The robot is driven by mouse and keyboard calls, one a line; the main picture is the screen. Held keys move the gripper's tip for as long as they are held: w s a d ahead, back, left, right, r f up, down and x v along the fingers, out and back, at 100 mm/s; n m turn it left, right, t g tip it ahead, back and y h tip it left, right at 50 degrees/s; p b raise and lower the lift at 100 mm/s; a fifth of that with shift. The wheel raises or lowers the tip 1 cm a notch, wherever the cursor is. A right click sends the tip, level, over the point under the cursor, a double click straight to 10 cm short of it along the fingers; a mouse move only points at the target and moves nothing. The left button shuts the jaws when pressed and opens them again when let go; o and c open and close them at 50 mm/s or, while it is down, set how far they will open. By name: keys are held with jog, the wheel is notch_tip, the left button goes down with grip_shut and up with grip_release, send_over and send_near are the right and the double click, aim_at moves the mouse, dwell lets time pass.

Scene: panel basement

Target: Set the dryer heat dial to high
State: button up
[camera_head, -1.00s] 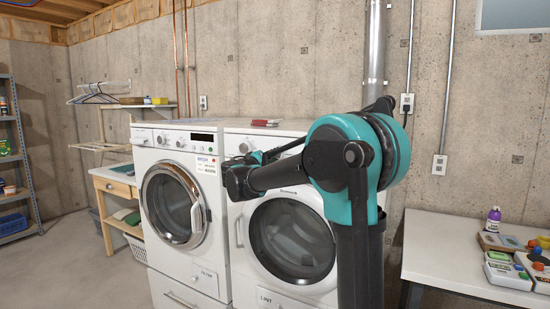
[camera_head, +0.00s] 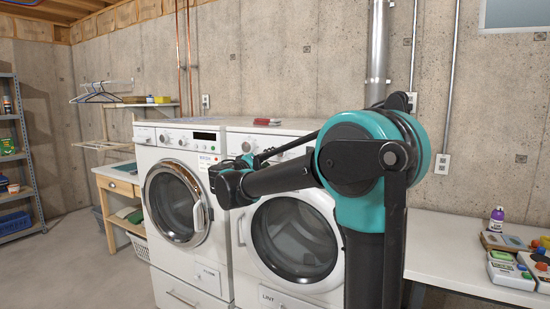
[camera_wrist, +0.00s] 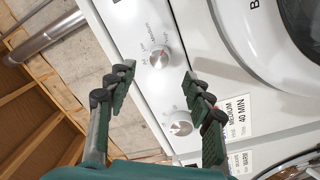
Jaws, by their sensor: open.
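The dryer (camera_head: 292,238) is the right white machine in the head view; a lower panel reads "LINT". In the wrist view, its control panel (camera_wrist: 125,22) is turned sideways. A white dial (camera_wrist: 159,57) there has small printed words around it, seemingly including "Low" and "Medium", and a small red mark. The setting is too small to read surely. A second dial (camera_wrist: 180,124) sits below it in the picture. My gripper (camera_wrist: 159,72) is open and empty, its fingers on either side of the first dial's position. Contact cannot be told. In the head view, my gripper (camera_head: 224,182) is before the panel's left end.
The washer (camera_head: 180,205) stands directly left of the dryer. A red item (camera_head: 267,122) lies on top of the machines. A white table (camera_head: 440,250) with boxes and a bottle stands at the right.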

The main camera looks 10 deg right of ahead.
jog(key=v, duration=0.5)
jog(key=shift+s+a, duration=0.2)
jog(key=shift+s, duration=0.1)
